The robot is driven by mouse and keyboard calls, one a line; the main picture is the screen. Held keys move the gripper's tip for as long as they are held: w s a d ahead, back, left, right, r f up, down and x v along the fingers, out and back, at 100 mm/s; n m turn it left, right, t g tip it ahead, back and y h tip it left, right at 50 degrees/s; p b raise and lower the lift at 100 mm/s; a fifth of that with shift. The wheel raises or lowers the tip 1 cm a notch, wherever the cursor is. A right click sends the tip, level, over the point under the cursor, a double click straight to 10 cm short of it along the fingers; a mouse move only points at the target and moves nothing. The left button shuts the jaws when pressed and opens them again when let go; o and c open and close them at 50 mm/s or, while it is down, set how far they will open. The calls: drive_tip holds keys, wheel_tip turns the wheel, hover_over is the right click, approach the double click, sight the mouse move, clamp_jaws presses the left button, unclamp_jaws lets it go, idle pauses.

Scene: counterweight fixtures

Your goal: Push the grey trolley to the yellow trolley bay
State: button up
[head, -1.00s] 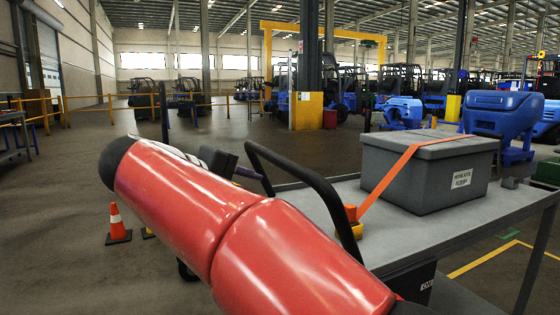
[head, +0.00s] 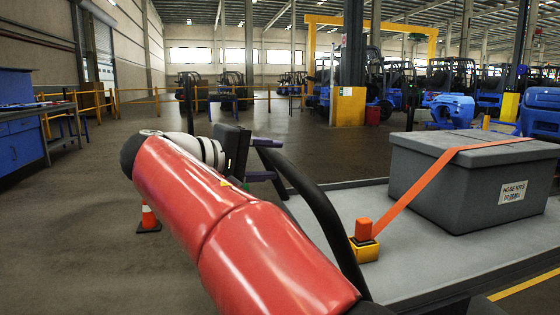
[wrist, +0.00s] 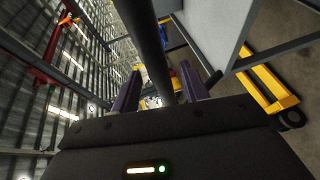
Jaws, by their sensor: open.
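The grey trolley (head: 325,212) stands in front of me at the lower right of the head view, its flat top showing. Its black curved push handle (head: 318,212) rises at the near left end. My gripper (head: 270,160) is at the upper end of this handle, with its fingers open. In the wrist view, the dark handle bar (wrist: 147,48) passes between the two fingers of my gripper (wrist: 160,90), with gaps visible beside it. A yellow floor line (head: 525,286) shows at the lower right; I cannot tell whether it marks the trolley bay.
A strapped grey box (head: 440,190) and a yellow-orange block (head: 364,243) sit on the trolley. An orange cone (head: 148,220) stands on the floor at left. A blue workbench (head: 20,135) is at far left. Open floor lies between; forklifts stand behind.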

drive_tip(key=shift+x, duration=1.4)
clamp_jaws()
